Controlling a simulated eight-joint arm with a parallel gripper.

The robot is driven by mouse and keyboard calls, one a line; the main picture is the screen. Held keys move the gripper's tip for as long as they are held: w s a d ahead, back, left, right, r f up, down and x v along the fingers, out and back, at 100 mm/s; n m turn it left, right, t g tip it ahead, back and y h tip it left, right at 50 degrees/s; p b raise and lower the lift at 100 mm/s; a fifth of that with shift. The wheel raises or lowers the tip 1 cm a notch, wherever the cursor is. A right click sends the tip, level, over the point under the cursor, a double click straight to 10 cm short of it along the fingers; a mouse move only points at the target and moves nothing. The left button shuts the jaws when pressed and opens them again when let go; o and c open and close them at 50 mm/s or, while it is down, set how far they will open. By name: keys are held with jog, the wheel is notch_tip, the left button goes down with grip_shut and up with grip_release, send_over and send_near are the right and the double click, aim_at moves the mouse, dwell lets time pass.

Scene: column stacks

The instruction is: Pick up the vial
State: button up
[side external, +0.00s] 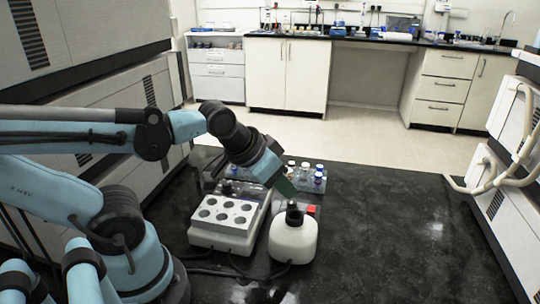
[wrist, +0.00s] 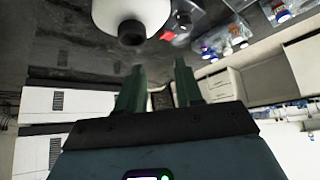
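Several small capped vials (side external: 305,172) stand together on the dark bench behind the white devices in the side view, with white, blue and purple caps. Some vials (wrist: 281,14) also show at the upper right of the wrist view. My gripper (side external: 287,187) has green fingers and hangs just above the black top of a rounded white device, in front of the vials in the side view. In the wrist view my gripper (wrist: 159,66) has its two fingers apart with nothing visible between them. Which vial the task means, I cannot tell.
The rounded white device (side external: 293,242) with a black top stands close below my gripper. A white block with round wells (side external: 226,216) is to its left. A red patch (side external: 312,209) lies beside the device. The dark bench (side external: 400,230) is clear on the right.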

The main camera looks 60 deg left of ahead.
jog(key=w+a+r+n+g, duration=0.45)
jog(key=w+a, duration=0.35)
jog(key=w, duration=0.2)
jog(key=n+g, duration=0.2)
jog(key=g, duration=0.1)
send_over(291, 162)
jog(key=f, duration=1)
jog(key=shift+s+d+f, duration=0.1)
jog(key=shift+s+d, duration=0.1)
jog(key=shift+s, duration=0.15)
jog(key=shift+w+a+f, duration=0.1)
jog(key=shift+w+f, duration=0.1)
jog(key=shift+f, duration=1.1)
jog(key=shift+w+f, duration=0.15)
jog(key=shift+f, duration=1.15)
grip_shut()
jog(key=shift+r, duration=0.1)
